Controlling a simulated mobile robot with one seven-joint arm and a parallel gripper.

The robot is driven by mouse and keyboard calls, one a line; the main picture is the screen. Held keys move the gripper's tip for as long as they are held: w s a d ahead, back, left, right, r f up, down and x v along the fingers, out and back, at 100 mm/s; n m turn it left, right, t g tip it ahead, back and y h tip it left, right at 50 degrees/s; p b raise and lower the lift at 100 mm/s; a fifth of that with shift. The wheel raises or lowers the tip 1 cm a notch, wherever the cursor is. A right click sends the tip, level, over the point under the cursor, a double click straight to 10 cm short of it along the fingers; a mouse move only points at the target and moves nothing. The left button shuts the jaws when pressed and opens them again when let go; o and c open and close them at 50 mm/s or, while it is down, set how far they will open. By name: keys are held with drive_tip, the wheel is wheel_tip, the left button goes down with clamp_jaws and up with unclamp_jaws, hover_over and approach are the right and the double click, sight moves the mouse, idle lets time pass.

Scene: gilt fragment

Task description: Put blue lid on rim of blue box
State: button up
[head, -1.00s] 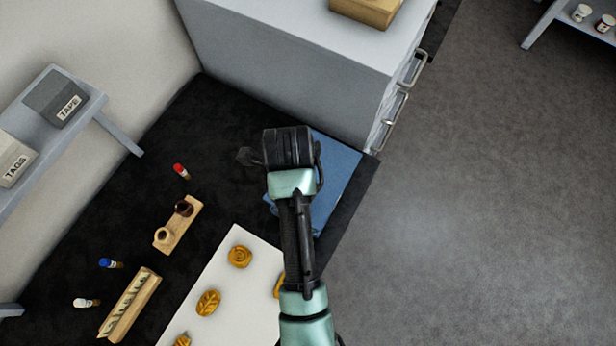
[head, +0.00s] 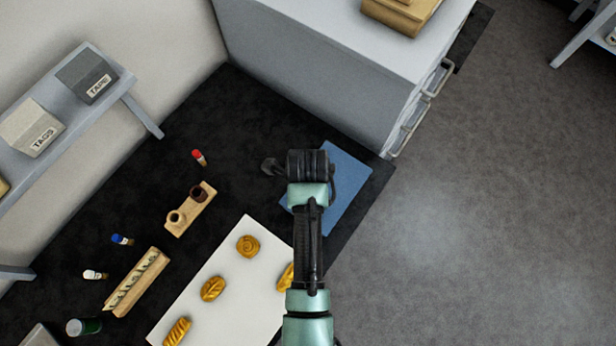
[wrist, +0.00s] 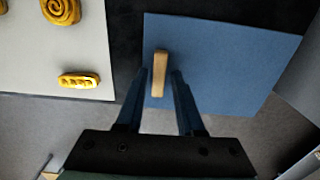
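A flat blue panel with a tan bar handle (wrist: 160,75), which looks like the blue lid (wrist: 225,60), lies below my gripper in the wrist view. In the head view the blue panel (head: 347,185) is partly hidden behind my arm. My gripper (wrist: 161,75) points down at the handle, with one dark finger on each side of it. The fingers stand apart, with slim gaps beside the bar; I cannot tell how far above it they are. In the head view my gripper's fingers are hidden. I cannot make out a separate blue box.
A white board (head: 225,290) with several golden ornaments lies left of my arm. A grey drawer cabinet (head: 330,70) stands behind the blue panel. Small bottles, a wooden holder (head: 190,208) and a wooden rack (head: 137,282) are on the black surface. Open floor lies right.

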drive_tip(key=shift+o, duration=0.5)
drive_tip(key=shift+r, duration=0.1)
wheel_tip(320, 180, up, 12)
drive_tip(key=shift+p, duration=0.35)
